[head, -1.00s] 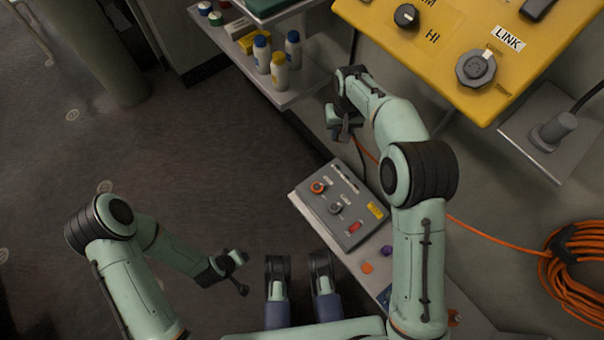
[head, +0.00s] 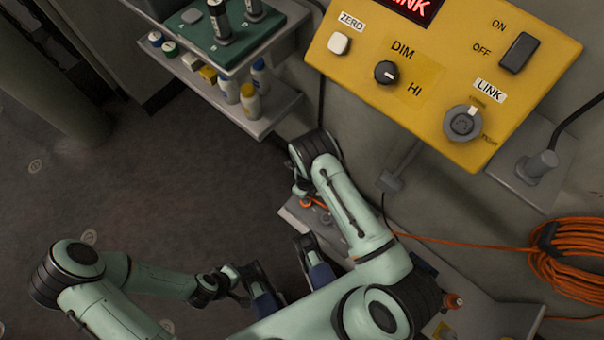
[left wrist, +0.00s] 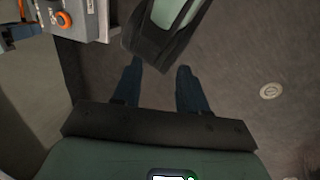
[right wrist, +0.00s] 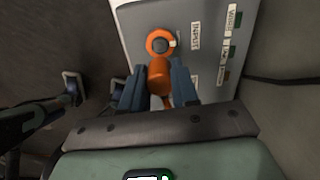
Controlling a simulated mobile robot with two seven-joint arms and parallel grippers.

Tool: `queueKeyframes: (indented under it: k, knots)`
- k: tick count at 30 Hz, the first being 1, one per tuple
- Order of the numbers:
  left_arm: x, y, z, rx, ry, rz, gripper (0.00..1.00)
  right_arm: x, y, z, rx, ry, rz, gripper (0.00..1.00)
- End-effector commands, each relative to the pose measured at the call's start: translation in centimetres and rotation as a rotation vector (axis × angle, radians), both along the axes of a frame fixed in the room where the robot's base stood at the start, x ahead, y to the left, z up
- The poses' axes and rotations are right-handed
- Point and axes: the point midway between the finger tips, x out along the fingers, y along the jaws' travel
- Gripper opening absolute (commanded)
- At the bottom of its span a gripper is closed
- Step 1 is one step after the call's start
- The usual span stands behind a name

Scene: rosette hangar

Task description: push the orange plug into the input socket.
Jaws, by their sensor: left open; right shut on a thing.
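The orange plug (right wrist: 159,80) is between the blue fingers of my right gripper (right wrist: 157,88), which is shut on it. The input socket (right wrist: 160,42), an orange ring with a dark centre beside the INPUT label, lies just beyond the plug in the right wrist view. The ring's centre shows uncovered; I cannot tell whether plug and ring touch. The socket's orange ring also shows in the left wrist view (left wrist: 64,20). In the head view my right gripper (head: 301,187) is close by the box, partly hidden by my arm. My left gripper (left wrist: 158,88) is open and empty, away from the box.
A yellow panel (head: 440,85) with knobs and a switch is at the upper right of the head view. A shelf (head: 275,112) with bottles is left of it. An orange cable coil (head: 575,265) hangs at right. The floor at left is clear.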

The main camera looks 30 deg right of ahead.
Motion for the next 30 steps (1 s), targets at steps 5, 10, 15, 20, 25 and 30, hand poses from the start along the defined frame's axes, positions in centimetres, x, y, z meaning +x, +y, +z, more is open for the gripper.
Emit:
queueKeyframes:
  k: [5,10,15,20,25,30]
  knots:
    - [0.0,0.0,-0.1,0.000,-0.001,0.000,0.43,-0.6,-0.2,-0.7,0.001,-0.001,-0.056,0.00]
    - [0.7,0.3,-0.8,0.009,-0.019,0.008,0.43,-0.5,-0.2,-1.5,0.001,-0.001,-0.052,0.00]
    - [1.8,0.9,-1.7,0.023,-0.048,0.020,0.43,-0.5,-0.2,-2.8,0.001,-0.001,-0.052,0.00]
    - [3.0,1.5,-2.6,0.040,-0.081,0.035,0.43,-0.5,-0.2,-4.1,0.002,0.001,-0.050,0.00]
    - [4.3,2.1,-3.5,0.055,-0.112,0.048,0.43,-0.5,-0.2,-5.5,0.002,0.000,-0.049,0.00]
    - [5.0,2.5,-3.9,0.065,-0.134,0.055,0.43,-0.4,-0.2,-6.1,0.002,-0.001,-0.050,0.00]
